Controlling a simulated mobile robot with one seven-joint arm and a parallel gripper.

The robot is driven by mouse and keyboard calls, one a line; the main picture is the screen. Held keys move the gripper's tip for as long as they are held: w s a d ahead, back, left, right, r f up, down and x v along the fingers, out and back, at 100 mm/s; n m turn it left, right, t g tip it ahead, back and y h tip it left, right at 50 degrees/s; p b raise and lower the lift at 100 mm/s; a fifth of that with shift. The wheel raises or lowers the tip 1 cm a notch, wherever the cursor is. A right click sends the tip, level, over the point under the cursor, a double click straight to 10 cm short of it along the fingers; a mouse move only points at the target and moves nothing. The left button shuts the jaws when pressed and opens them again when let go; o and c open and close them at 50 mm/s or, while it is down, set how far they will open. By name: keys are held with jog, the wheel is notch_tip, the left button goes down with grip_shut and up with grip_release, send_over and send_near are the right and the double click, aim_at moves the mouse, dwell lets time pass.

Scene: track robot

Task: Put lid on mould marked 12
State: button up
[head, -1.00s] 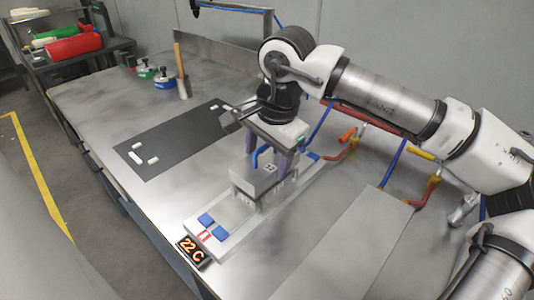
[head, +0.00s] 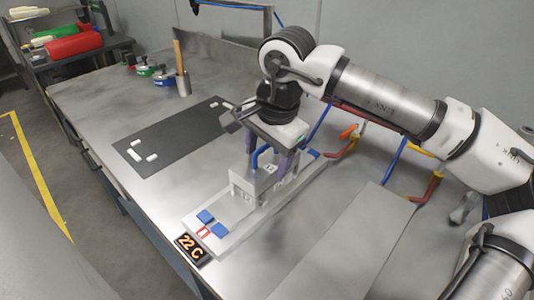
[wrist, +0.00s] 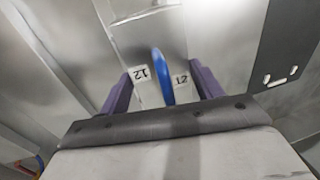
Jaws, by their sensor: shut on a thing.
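My gripper (head: 272,158), with purple fingers, points down over the grey mould (head: 241,190) on a pale track plate. In the wrist view its fingers (wrist: 162,92) stand either side of a blue handle (wrist: 161,72), part of the lid it holds. The handle also shows in the head view (head: 255,158). White labels reading 12 show either side of the handle in the wrist view, one at left (wrist: 140,74) and one at right (wrist: 181,80). The lid's grey body (head: 264,177) is at the mould. Whether it rests fully on it, I cannot tell.
The track plate (head: 228,239) has blue pads, with a 22 C display (head: 190,248) at its near end. A dark mat (head: 165,142) with white pieces lies left. Red and blue hoses (head: 345,150) are behind right. A flat grey panel (head: 345,245) lies at right front.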

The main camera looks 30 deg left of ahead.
jog(key=shift+f, duration=0.1)
jog(key=o, duration=1.3)
notch_tip(320, 180, up, 14)
jog(key=d, duration=0.2)
jog(key=shift+s+d+f, duration=0.2)
jog(key=shift+s+d, duration=0.05)
jog(key=shift+d, duration=0.05)
